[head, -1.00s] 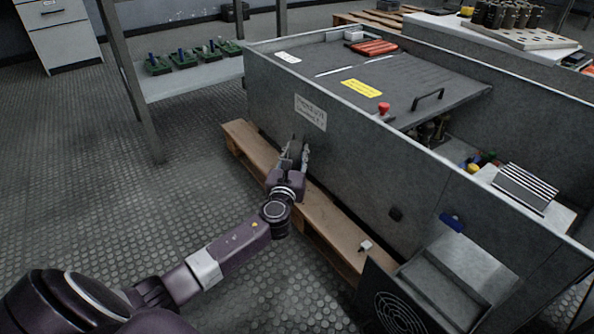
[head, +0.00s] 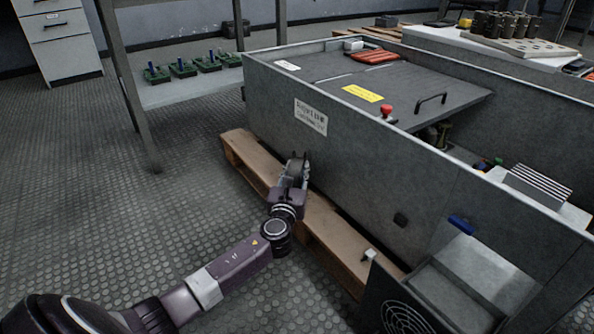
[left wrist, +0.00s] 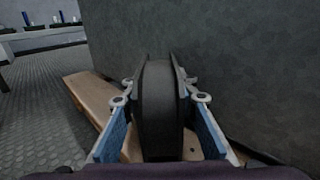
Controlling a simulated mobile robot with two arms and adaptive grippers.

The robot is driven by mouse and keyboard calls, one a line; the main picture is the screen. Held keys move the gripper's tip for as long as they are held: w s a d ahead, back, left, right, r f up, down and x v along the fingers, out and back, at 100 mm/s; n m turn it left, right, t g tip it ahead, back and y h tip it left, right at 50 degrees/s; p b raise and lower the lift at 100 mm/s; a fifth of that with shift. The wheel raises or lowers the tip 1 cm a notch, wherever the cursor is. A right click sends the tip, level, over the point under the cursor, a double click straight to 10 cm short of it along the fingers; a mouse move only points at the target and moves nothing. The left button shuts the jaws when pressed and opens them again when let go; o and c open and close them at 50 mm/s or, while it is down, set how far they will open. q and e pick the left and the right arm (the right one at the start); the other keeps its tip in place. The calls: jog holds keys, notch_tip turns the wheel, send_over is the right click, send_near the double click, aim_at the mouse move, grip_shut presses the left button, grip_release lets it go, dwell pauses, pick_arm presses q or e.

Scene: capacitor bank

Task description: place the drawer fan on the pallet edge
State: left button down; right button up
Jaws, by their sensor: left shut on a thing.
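The drawer fan (left wrist: 158,108) is a dark, rounded, thick disc standing on edge between the two blue-padded fingers of my left gripper (left wrist: 160,118) in the left wrist view. In the head view my left gripper (head: 294,172) is shut on the fan, which shows as a small dark shape at the fingertips. It is over the wooden pallet edge (head: 335,240), close beside the grey cabinet wall. The pallet edge also shows in the left wrist view (left wrist: 92,92), behind and below the fan. I cannot tell whether the fan touches the wood. My right gripper is not in view.
The grey cabinet (head: 340,150) stands on the pallet, its side wall right beside my gripper. A small white piece (head: 369,254) lies on the pallet edge near an open panel with a round grille (head: 402,318). A shelf with green parts (head: 180,92) stands back left.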

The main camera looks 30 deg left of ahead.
pick_arm(q)
jog(key=c, duration=1.5)
grip_release()
jog(key=shift+c, duration=0.2)
jog(key=shift+s+d+r, duration=0.15)
jog(key=shift+s, duration=0.1)
jog(key=p+v, duration=0.6)
jog(key=v, duration=0.5)
jog(key=shift+s, duration=0.2)
jog(key=shift+d, duration=0.1)
